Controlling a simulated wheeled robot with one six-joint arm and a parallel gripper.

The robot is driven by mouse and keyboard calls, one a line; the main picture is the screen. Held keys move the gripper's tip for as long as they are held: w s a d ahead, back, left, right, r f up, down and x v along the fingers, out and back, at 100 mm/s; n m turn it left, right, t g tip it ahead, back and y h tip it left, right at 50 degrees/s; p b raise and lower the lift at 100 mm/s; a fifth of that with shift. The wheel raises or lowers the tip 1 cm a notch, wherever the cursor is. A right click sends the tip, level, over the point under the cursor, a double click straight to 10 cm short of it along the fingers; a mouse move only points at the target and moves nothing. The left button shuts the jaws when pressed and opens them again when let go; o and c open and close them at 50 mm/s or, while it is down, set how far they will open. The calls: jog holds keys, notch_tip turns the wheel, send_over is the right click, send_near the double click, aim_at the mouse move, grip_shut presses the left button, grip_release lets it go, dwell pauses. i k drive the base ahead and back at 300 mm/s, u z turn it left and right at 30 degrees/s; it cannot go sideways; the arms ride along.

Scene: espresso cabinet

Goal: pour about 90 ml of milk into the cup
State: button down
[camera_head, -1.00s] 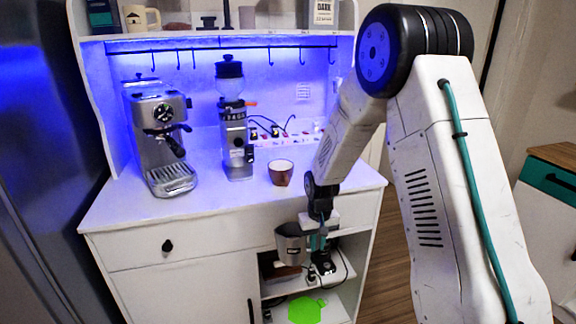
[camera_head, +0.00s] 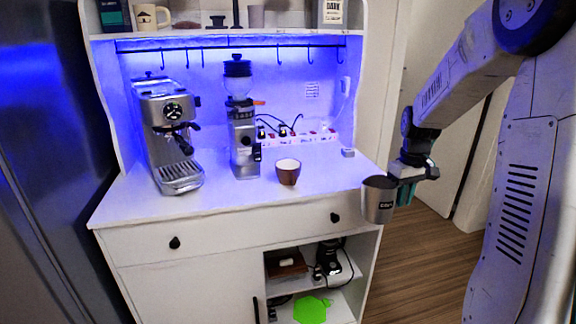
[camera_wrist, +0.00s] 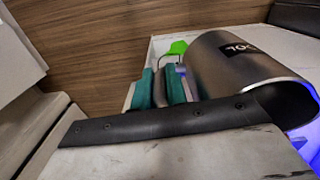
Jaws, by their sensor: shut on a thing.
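A brown cup (camera_head: 288,172) with a pale inside stands upright on the white countertop, right of the grinder. A steel milk pitcher (camera_head: 378,200) with a dark label hangs in the air just off the counter's front right corner. My gripper (camera_head: 404,188) is right of the pitcher and shut on it, seemingly at its handle. In the wrist view the pitcher (camera_wrist: 236,68) lies at the right, beside the green fingers of my gripper (camera_wrist: 166,88). The pitcher looks roughly upright. The milk inside it cannot be seen.
An espresso machine (camera_head: 168,135) and a grinder (camera_head: 242,125) stand left of the cup. A power strip (camera_head: 300,138) runs along the back. The counter's front right (camera_head: 335,180) is clear. Below, an open shelf holds a green item (camera_head: 311,309) and dark objects.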

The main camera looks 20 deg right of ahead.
aim_at(289, 175)
jog(key=i, duration=1)
jog(key=u, duration=0.25)
